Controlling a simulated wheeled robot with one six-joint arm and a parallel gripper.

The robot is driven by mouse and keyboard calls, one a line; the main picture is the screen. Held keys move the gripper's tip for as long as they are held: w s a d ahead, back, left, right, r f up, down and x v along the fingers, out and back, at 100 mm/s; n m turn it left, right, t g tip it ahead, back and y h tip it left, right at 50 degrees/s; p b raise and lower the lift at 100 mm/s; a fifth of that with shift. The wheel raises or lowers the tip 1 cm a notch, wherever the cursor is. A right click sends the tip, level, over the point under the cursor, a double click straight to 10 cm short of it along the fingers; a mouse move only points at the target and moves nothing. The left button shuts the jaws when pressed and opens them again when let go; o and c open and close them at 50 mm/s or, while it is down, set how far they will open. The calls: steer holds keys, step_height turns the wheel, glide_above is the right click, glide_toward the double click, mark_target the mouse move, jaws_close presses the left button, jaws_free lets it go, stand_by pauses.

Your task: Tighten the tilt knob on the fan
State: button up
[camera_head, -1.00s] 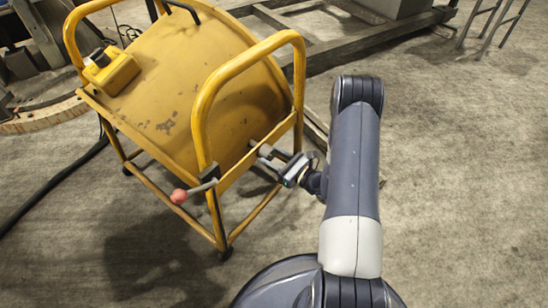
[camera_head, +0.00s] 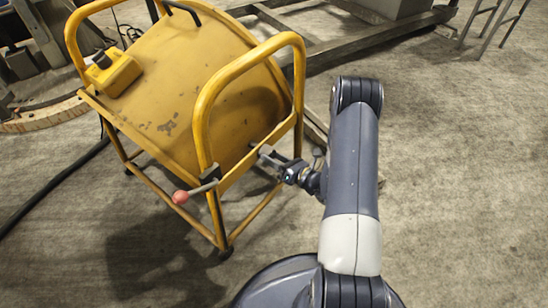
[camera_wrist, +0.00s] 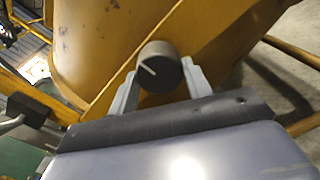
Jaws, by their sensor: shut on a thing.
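The fan (camera_head: 190,90) is a worn yellow drum in a yellow tube frame, at the left of the head view. Its tilt knob (camera_wrist: 168,68) is a dark round knob with a white pointer line, on the fan's yellow side in the wrist view. The line points towards the upper left there. My gripper (camera_wrist: 160,72) is shut on the knob, one pale finger on each side. In the head view my gripper (camera_head: 269,157) reaches the frame's right side, and the knob cannot be made out there.
A yellow box (camera_head: 112,75) sits on the fan's left side. A steel beam frame (camera_head: 350,45) lies behind. The floor at right is clear.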

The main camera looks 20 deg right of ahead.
steer(key=shift+m, duration=0.3)
steer(key=o, duration=1)
steer(key=shift+s, duration=0.1)
steer(key=p+v, duration=0.2)
steer(key=v, duration=0.8)
steer(key=shift+s+d, duration=0.25)
steer(key=b+x, duration=0.2)
steer(key=x, duration=0.9)
steer(key=shift+s+d, duration=0.1)
